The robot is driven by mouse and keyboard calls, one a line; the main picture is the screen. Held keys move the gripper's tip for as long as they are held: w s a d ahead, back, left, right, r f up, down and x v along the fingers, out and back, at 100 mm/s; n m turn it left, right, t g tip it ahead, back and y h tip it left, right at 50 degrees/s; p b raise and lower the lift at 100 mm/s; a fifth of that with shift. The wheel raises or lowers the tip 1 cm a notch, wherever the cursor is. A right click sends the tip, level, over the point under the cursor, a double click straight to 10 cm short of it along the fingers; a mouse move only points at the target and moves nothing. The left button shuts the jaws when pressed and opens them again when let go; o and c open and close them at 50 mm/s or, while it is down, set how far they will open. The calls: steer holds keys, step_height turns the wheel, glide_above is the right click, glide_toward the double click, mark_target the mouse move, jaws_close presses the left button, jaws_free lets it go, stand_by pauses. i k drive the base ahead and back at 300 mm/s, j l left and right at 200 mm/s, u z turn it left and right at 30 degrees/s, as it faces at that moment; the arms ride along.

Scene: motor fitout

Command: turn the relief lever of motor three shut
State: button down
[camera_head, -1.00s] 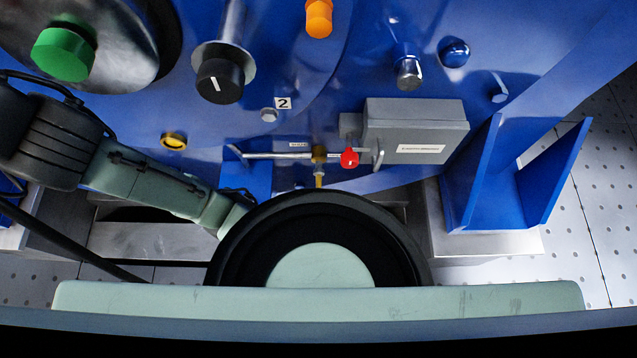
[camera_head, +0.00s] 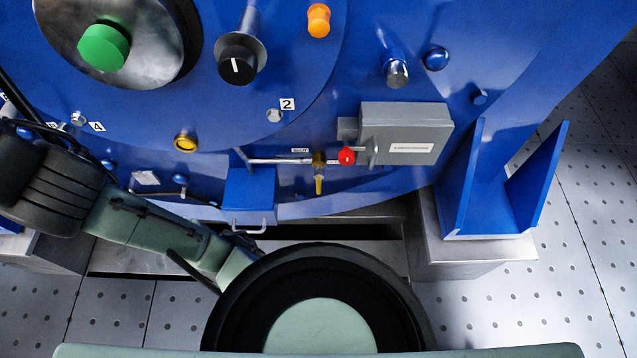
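The blue motor housing (camera_head: 330,80) fills the upper part of the head view. Low on it a thin pipe (camera_head: 275,160) runs to a small brass valve (camera_head: 319,160), with a yellowish stem hanging down below it. A red knob (camera_head: 346,156) sits just right of the valve, beside a grey box. I cannot tell which part is the relief lever, or whether it is open or shut. No label reading three is legible; a "2" tag (camera_head: 287,104) sits above the pipe. My arm reaches in from the left; my gripper is not visible.
The grey box (camera_head: 405,133) juts out right of the red knob. A blue bracket (camera_head: 500,190) stands farther right on a metal block. A green button (camera_head: 104,48), black dial (camera_head: 237,65) and orange knob (camera_head: 318,20) are above. Perforated floor (camera_head: 500,300) is clear at lower right.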

mark_target(318, 175)
steer(key=k+l+z, duration=0.2)
steer(key=k, duration=0.15)
steer(key=k+z, duration=0.15)
steer(key=k, duration=0.25)
steer(key=k+l+z, duration=0.2)
steer(key=i+j, duration=0.3)
